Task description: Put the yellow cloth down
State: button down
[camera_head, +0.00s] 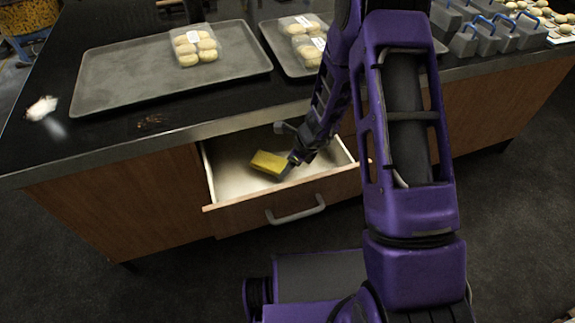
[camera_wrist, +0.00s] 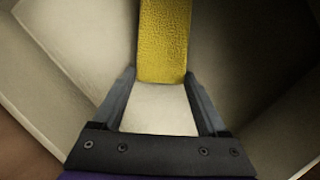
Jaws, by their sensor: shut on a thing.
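The yellow cloth (camera_head: 268,163) is a flat folded block in the open drawer (camera_head: 228,184). My gripper (camera_head: 294,161) reaches down into the drawer at the cloth's right end. In the wrist view, the cloth (camera_wrist: 164,40) runs up from between the fingertips of my gripper (camera_wrist: 160,75), which is shut on its near end. The pale drawer floor (camera_wrist: 158,110) shows between the fingers below the cloth. I cannot tell whether the cloth touches the drawer floor.
On the dark counter (camera_head: 130,35) above the drawer are a grey tray (camera_head: 125,80) with a pack of buns (camera_head: 195,45), and a second tray (camera_head: 275,40) with more packs. Grey bins (camera_head: 480,38) stand at the right. A white wisp (camera_head: 41,107) is at the left. The drawer handle (camera_head: 296,213) sticks out in front.

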jog(key=shift+w+a+f+b, duration=0.1)
jog(key=shift+w+f+b, duration=0.25)
jog(key=shift+f, duration=0.25)
jog(key=shift+f, duration=0.2)
grip_release()
jog(key=shift+r, duration=0.1)
jog(key=shift+r, duration=0.2)
jog(key=p+v, duration=0.3)
jog(key=v, duration=0.9)
jog(key=shift+a, duration=0.1)
